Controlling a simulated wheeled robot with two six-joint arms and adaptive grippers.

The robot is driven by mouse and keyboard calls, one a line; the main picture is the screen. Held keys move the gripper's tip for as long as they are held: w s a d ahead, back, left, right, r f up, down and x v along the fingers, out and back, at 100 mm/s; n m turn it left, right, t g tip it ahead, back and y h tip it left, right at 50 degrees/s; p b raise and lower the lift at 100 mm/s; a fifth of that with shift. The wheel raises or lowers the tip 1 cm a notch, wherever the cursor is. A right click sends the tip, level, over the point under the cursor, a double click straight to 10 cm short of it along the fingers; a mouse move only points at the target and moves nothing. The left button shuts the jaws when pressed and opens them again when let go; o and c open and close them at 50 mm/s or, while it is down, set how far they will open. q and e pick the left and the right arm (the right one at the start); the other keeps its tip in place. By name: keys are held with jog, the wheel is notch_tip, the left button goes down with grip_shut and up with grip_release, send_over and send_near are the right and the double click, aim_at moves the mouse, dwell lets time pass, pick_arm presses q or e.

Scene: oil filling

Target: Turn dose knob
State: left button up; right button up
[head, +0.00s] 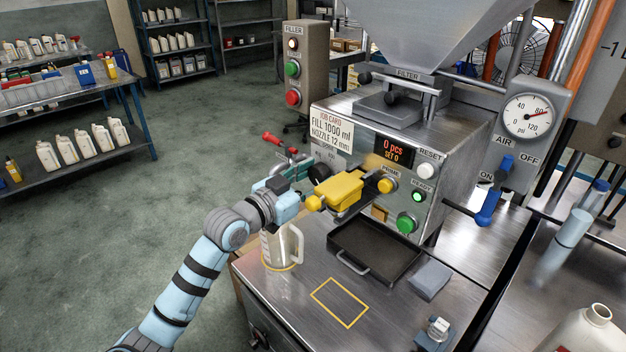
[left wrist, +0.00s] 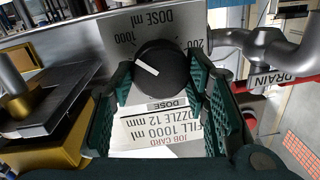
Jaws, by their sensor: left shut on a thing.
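The black dose knob (head: 319,172) sits on the filler's front panel, below the job card. It also shows in the left wrist view (left wrist: 163,72), upside down, with a white pointer slanting to the upper left, towards the 1000 mark. My left gripper (head: 302,176) reaches it from the left. In the left wrist view its green ribbed fingers (left wrist: 158,88) stand on both sides of the knob and are shut on it. In the head view the gripper partly covers the knob's dial. My right gripper is not in view.
A yellow nozzle block (head: 342,189) is close right of my left gripper. A clear jug (head: 283,248) stands below it on the steel table. A red-handled drain valve (head: 273,140) is just behind. A black drip tray (head: 348,260) lies to the right.

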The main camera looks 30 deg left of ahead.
aim_at(327, 129)
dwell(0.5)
pick_arm(q)
jog(key=o, duration=0.9)
jog(key=shift+o, duration=1.2)
jog(key=shift+w+f, duration=0.1)
jog(key=shift+w, duration=0.1)
jog(key=shift+s+r, duration=0.1)
jog(key=shift+r, duration=0.2)
notch_tip(327, 129, up, 10)
jog(key=shift+f, duration=0.25)
